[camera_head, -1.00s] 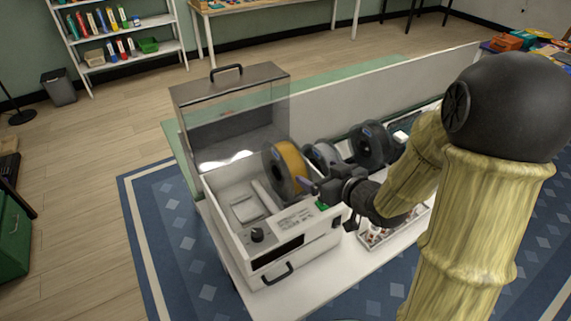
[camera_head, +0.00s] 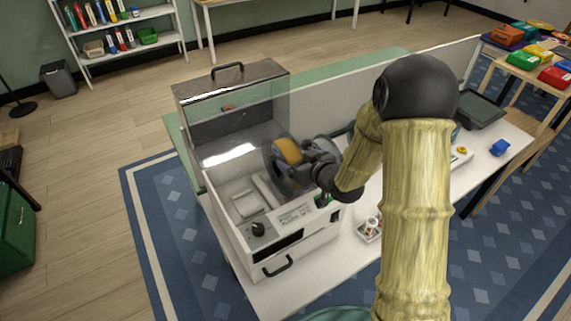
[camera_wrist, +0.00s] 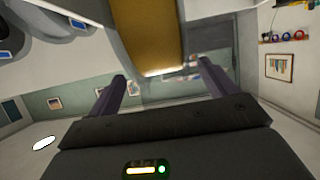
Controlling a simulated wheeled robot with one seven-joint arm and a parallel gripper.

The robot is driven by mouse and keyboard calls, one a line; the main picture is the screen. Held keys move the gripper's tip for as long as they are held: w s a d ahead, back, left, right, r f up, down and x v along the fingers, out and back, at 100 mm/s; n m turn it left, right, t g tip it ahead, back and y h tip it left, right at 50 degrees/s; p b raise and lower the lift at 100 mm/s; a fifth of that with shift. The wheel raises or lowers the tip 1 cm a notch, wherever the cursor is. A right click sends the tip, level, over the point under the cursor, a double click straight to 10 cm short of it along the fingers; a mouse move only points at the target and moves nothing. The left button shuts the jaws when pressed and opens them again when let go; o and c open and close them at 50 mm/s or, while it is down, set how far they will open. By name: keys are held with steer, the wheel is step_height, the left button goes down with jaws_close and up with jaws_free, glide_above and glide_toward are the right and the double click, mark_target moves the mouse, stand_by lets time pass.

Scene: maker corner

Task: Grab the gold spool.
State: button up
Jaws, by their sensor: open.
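The gold spool (camera_head: 288,150) stands on edge at the right side of the open white box, partly hidden by my gripper. My gripper (camera_head: 300,165) is right at it, on its near right side. In the wrist view the spool's gold winding (camera_wrist: 152,35) and pale flange fill the top middle. The two dark purple fingers of my gripper (camera_wrist: 160,80) are apart, one toward each side of the winding. I cannot tell whether the fingertips touch the spool.
The white box (camera_head: 305,245) has a clear lid (camera_head: 235,115) tilted up behind it. A grey spool (camera_head: 324,144) stands close to the right, largely covered by my arm. A low panel (camera_head: 318,105) runs along the table's back. A small parts tray (camera_head: 368,230) lies right of the box.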

mark_target(289, 153)
steer(key=shift+w+a, duration=0.2)
steer(key=shift+a, duration=0.05)
steer(key=shift+p+x, duration=1.2)
steer(key=shift+x, duration=1.2)
steer(key=shift+d, duration=0.1)
jaws_close()
steer(key=shift+r, duration=0.15)
